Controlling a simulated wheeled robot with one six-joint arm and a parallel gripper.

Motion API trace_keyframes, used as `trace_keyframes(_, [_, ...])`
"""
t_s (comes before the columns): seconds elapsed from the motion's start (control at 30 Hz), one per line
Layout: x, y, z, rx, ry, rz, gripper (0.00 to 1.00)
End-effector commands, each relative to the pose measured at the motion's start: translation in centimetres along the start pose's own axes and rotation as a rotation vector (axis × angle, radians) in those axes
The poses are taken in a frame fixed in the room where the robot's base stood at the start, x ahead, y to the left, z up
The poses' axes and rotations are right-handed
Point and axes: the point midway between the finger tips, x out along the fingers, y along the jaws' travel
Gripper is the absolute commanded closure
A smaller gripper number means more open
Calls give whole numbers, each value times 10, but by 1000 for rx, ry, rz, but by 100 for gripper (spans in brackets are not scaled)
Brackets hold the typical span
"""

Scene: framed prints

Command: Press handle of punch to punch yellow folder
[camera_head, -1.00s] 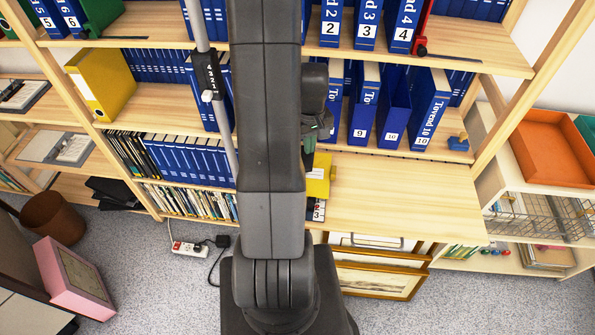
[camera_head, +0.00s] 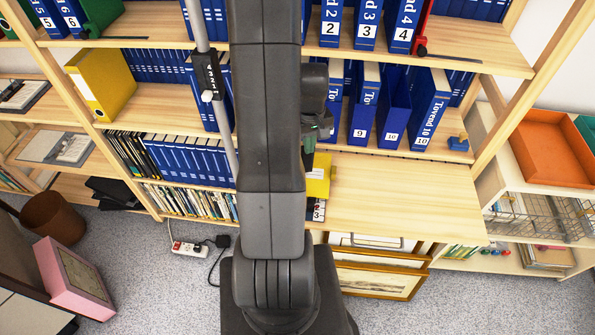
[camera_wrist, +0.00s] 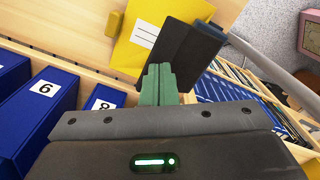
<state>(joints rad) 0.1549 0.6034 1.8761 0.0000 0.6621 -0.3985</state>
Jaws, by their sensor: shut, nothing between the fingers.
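The yellow folder (camera_wrist: 155,42) with a white label lies on a wooden surface at the top of the wrist view. In the head view part of it (camera_head: 319,180) shows just right of my arm. A dark, flat-topped piece (camera_wrist: 183,54), apparently the punch handle, overlaps the folder's right side in the wrist view. My gripper (camera_wrist: 158,72) has green fingers closed together with nothing between them. The tips appear close to the dark handle's left edge; I cannot tell whether they touch. In the head view my arm hides the punch and most of the gripper.
Blue binders (camera_head: 363,108) stand on the shelf behind, and more (camera_wrist: 45,98) are at left in the wrist view. The wooden desktop (camera_head: 410,195) right of the folder is bare.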

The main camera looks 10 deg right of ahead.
Motion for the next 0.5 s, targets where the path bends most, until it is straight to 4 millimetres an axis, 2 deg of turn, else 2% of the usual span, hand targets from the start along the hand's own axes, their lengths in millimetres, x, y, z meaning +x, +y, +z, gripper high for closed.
trace_keyframes(0.5, [6, 0, 0, 0, 0, 0, 100])
